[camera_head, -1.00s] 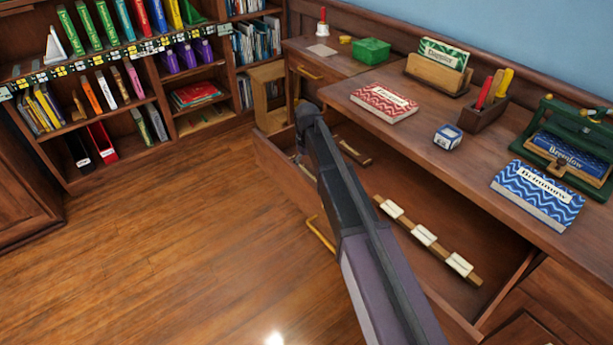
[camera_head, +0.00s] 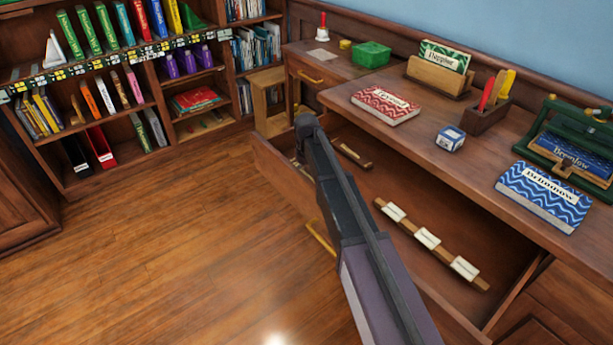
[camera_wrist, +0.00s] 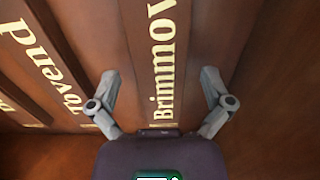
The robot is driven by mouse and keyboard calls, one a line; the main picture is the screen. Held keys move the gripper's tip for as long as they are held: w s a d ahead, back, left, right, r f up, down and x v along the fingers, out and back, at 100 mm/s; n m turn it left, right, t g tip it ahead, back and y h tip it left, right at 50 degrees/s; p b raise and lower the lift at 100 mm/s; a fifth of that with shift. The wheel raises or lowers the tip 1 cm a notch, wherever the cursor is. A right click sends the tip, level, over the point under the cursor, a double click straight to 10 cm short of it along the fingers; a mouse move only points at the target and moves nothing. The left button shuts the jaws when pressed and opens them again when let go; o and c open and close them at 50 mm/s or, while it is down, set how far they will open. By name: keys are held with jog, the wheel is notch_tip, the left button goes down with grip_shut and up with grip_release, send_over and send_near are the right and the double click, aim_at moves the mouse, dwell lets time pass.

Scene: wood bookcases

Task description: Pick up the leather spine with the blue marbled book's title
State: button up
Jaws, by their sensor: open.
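The blue marbled book (camera_head: 543,204) lies on the desk at the right; its white label seems to read "Brimmow". In the wrist view, a brown leather spine (camera_wrist: 163,60) with gold letters "Brimmov…", cut off at the top edge, lies below my gripper. My gripper (camera_wrist: 159,76) is open and empty, one finger on each side of that spine. I cannot tell whether the fingers touch it. A "Tovend" spine (camera_wrist: 62,75) lies to its left, and another lettered spine (camera_wrist: 18,108) is partly cut off at the left edge.
The open drawer (camera_head: 420,205) holds a wooden strip with white labels (camera_head: 428,238). On the desk are a red marbled book (camera_head: 385,105), a small blue box (camera_head: 450,138) and a green press (camera_head: 570,150) with a blue book. Wooden floor is clear at left.

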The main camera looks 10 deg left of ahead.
aim_at(307, 174)
jog(key=c, duration=1)
jog(key=shift+c, duration=0.2)
jog(key=shift+r, duration=0.1)
notch_tip(307, 174, up, 10)
jog(key=p, duration=1)
